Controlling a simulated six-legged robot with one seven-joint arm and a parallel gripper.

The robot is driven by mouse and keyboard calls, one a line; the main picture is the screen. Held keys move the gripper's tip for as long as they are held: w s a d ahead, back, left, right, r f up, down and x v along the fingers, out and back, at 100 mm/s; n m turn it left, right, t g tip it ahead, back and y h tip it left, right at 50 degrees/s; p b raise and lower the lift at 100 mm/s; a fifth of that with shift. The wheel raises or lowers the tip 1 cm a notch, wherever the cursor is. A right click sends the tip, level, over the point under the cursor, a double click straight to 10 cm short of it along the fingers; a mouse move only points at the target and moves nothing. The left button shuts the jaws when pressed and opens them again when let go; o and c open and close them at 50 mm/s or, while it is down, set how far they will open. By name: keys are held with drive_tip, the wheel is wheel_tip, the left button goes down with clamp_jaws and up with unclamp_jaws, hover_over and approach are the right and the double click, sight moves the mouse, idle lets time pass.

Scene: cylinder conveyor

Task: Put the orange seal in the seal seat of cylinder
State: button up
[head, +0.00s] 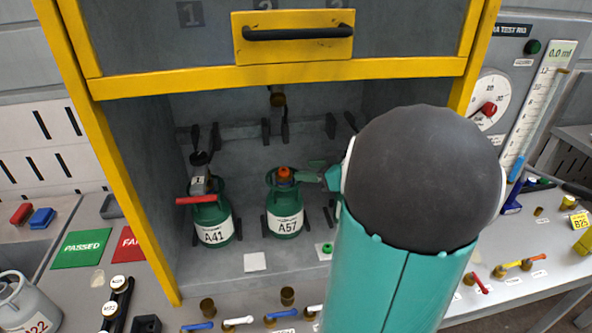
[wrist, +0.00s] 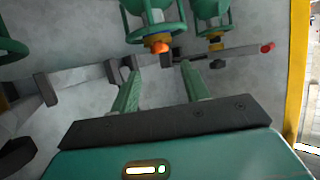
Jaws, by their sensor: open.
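A green cylinder labelled A57 (head: 284,222) stands upright in the yellow-framed cabinet. The orange seal (head: 285,174) sits at the top of its valve, inside the green collar. In the wrist view, which looks inverted, the orange seal (wrist: 158,47) shows at the valve of the same cylinder (wrist: 150,18). My gripper (head: 318,170) is just right of the valve in the head view. In the wrist view my gripper (wrist: 160,68) has its two green fingers spread and nothing between them; the seal lies beyond the tips. My arm hides part of the cabinet's right side.
A second cylinder, A41 (head: 213,232), with a red lever (head: 196,200) stands to the left. A yellow door with a black handle (head: 298,33) is raised overhead. Hooks line the back wall (head: 240,130).

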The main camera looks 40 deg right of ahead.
drive_tip(key=a+v, duration=0.1)
drive_tip(key=v, duration=0.4)
drive_tip(key=w+a+r+m+h, duration=0.3)
drive_tip(key=w+a+r+h, duration=0.4)
drive_tip(key=w+r+h, duration=0.25)
drive_tip(key=s+a+f+g+y, duration=0.2)
drive_tip(key=s+a+f, duration=0.1)
drive_tip(key=a, duration=0.6)
drive_tip(key=s+a+f+g+y, duration=0.2)
drive_tip(key=s+a+f+g, duration=0.1)
drive_tip(key=s+a, duration=0.3)
drive_tip(key=s+a+f+g+y, duration=0.2)
drive_tip(key=s+a, duration=0.3)
drive_tip(key=a, duration=0.6)
drive_tip(key=shift+s+a+f+n+g+y, duration=0.25)
drive_tip(key=shift+a+f+n+g+y, duration=0.1)
drive_tip(key=shift+f+n+g+y, duration=0.1)
